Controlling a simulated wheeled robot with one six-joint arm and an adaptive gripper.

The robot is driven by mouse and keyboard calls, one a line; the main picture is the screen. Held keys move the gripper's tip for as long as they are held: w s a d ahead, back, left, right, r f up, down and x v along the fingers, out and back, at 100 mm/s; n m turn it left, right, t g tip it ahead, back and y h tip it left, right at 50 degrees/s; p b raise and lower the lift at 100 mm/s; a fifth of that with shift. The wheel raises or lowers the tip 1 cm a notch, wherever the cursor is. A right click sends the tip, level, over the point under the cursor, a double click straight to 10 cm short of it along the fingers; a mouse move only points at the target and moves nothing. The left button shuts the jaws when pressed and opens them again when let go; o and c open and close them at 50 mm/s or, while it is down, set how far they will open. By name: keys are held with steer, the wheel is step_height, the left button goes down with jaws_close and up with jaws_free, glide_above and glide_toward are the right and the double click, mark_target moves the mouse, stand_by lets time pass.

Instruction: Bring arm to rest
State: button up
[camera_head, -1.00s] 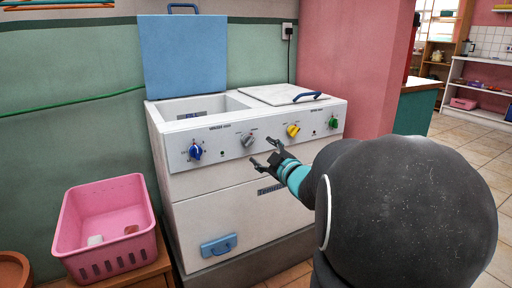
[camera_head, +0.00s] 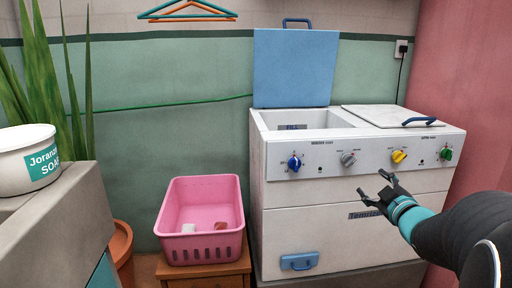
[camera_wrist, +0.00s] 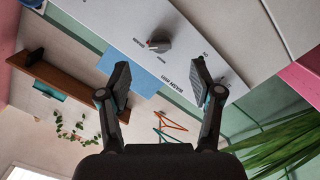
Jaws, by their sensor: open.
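My gripper (camera_head: 374,190) is open and empty in front of the white washing machine (camera_head: 350,226), below its row of knobs. My dark arm comes in from the right edge of the head view. In the wrist view, the two fingers of my gripper (camera_wrist: 163,88) stand apart with nothing between them. Beyond them is the machine's control panel with a grey knob (camera_wrist: 159,43). In the head view, the panel has a blue knob (camera_head: 294,163), a grey knob (camera_head: 348,159), a yellow knob (camera_head: 399,156) and a green knob (camera_head: 446,154).
The blue lid (camera_head: 296,68) stands open; the right lid (camera_head: 385,115) is shut. A pink basket (camera_head: 201,250) with small items sits on a wooden stand (camera_head: 205,278) at left. A white soap pot (camera_head: 20,170) stands on a grey ledge (camera_head: 60,215). Hangers (camera_head: 188,14) hang above.

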steer(key=s+d+f+m+g+h, duration=0.5)
steer(key=d+f+m+g, duration=0.1)
steer(key=d+f+m, duration=0.15)
steer(key=s+a+f+m+g+p, duration=0.1)
steer(key=s+a+f+m+g, duration=0.25)
steer(key=s, duration=0.35)
steer(key=s+a+r+y+p, duration=0.1)
steer(key=s+a, duration=0.3)
steer(key=a, duration=0.4)
steer(key=s+a+r+n+g+y+p, duration=0.1)
steer(key=s+a+r+y, duration=0.1)
steer(key=s+a, duration=0.3)
steer(key=s+a+r+n+g+y+p, duration=0.1)
steer(key=s+a+r, duration=0.3)
steer(key=a, duration=0.8)
steer(key=shift+s+y+p, duration=0.4)
steer(key=shift+y+p, duration=0.15)
steer(key=shift+y, duration=0.15)
